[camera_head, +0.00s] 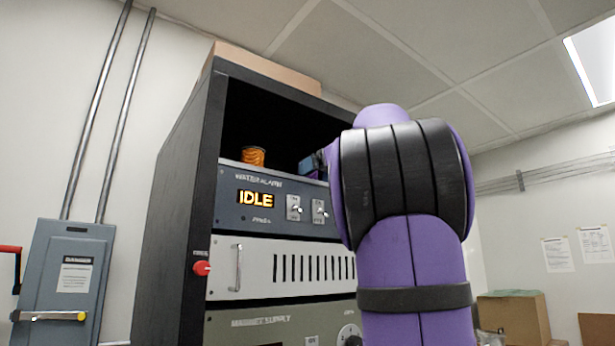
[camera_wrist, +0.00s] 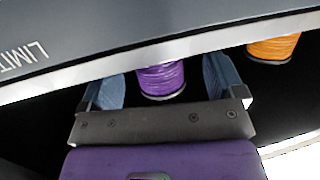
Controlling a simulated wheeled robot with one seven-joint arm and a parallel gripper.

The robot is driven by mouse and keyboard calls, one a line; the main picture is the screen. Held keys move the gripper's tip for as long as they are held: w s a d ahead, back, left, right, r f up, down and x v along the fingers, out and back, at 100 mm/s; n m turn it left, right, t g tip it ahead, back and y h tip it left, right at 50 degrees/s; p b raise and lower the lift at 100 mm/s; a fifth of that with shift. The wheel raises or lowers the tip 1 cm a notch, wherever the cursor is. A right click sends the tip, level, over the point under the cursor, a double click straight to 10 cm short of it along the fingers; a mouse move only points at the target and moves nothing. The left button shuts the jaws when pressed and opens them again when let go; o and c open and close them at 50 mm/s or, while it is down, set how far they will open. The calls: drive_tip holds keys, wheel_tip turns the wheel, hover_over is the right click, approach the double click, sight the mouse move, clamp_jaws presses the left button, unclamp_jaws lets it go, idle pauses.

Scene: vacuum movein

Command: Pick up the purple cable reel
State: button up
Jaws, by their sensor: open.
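The purple cable reel (camera_wrist: 161,80) shows in the wrist view, upright inside the dark rack bay. Its upper part in that view is cut off by the edge of the grey panel. My gripper (camera_wrist: 164,88) is open, with one blue finger on each side of the reel. I cannot tell whether either finger touches it. In the head view my purple arm hides the purple reel, and only a bit of my gripper (camera_head: 314,166) shows at the bay opening.
An orange cable reel (camera_wrist: 272,48) stands in the same bay, also seen in the head view (camera_head: 253,157). The black rack (camera_head: 172,210) has a panel reading IDLE (camera_head: 262,198) under the bay. A cardboard box (camera_head: 262,66) lies on top. A grey electrical box (camera_head: 68,280) is at left.

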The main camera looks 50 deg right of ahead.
sight(315, 173)
drive_tip(key=shift+w+d+f, duration=0.1)
drive_tip(key=shift+w+d, duration=0.1)
drive_tip(key=shift+w, duration=0.9)
drive_tip(key=shift+w+d+f, duration=0.1)
drive_tip(key=shift+w+d, duration=0.05)
drive_tip(key=shift+w, duration=0.9)
drive_tip(key=shift+c, duration=0.2)
drive_tip(key=c, duration=1.1)
